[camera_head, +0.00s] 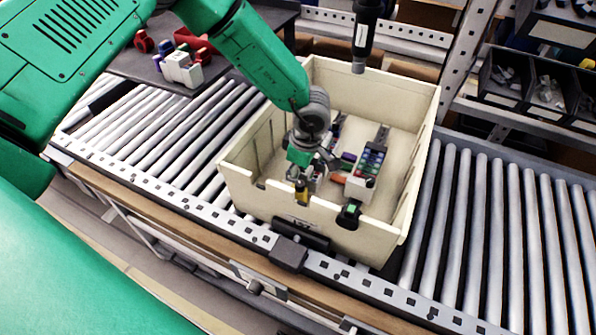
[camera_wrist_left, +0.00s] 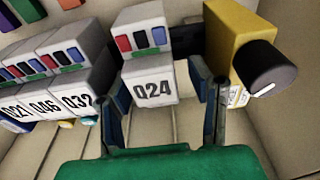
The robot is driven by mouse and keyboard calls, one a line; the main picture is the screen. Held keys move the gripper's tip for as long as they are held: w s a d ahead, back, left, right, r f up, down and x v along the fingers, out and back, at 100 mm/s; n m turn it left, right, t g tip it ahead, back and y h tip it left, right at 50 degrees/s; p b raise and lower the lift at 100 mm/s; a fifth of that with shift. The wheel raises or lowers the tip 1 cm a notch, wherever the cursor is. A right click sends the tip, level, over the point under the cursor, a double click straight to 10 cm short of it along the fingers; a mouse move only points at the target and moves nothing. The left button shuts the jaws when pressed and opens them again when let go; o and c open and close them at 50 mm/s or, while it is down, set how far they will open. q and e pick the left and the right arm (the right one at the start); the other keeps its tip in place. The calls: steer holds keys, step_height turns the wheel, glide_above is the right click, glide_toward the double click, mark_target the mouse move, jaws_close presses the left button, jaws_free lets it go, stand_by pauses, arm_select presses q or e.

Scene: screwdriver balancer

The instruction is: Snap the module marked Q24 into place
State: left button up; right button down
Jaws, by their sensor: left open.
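The module marked Q24 (camera_wrist_left: 152,85) is white with red, blue and dark parts on top, and stands in the middle of the left wrist view. My left gripper (camera_wrist_left: 160,110) is open, with one finger on each side of the Q24 module; I cannot tell whether they touch it. In the head view my left gripper (camera_head: 305,178) reaches down into the cream bin (camera_head: 405,205) and hides most of the module. A row of similar modules (camera_wrist_left: 55,95), with marks such as Q46 and Q32, stands to the left in the wrist view. My right gripper is not in view.
A yellow block with a black knob (camera_wrist_left: 238,50) stands close to the right finger. A dark tool (camera_head: 364,35) hangs over the bin's far wall. The bin walls surround the gripper. Roller conveyors (camera_head: 500,220) run on both sides.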

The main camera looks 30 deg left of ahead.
arm_select(q)
steer(key=shift+w, duration=0.2)
steer(key=shift+w+d+r, duration=0.1)
steer(key=shift+d+r, duration=0.05)
steer(key=shift+r, duration=0.4)
steer(key=r, duration=0.3)
steer(key=d+r, duration=0.1)
steer(key=r, duration=0.5)
steer(key=shift+s+d+r, duration=0.15)
steer(key=shift+s+r, duration=0.15)
steer(key=shift+r, duration=0.55)
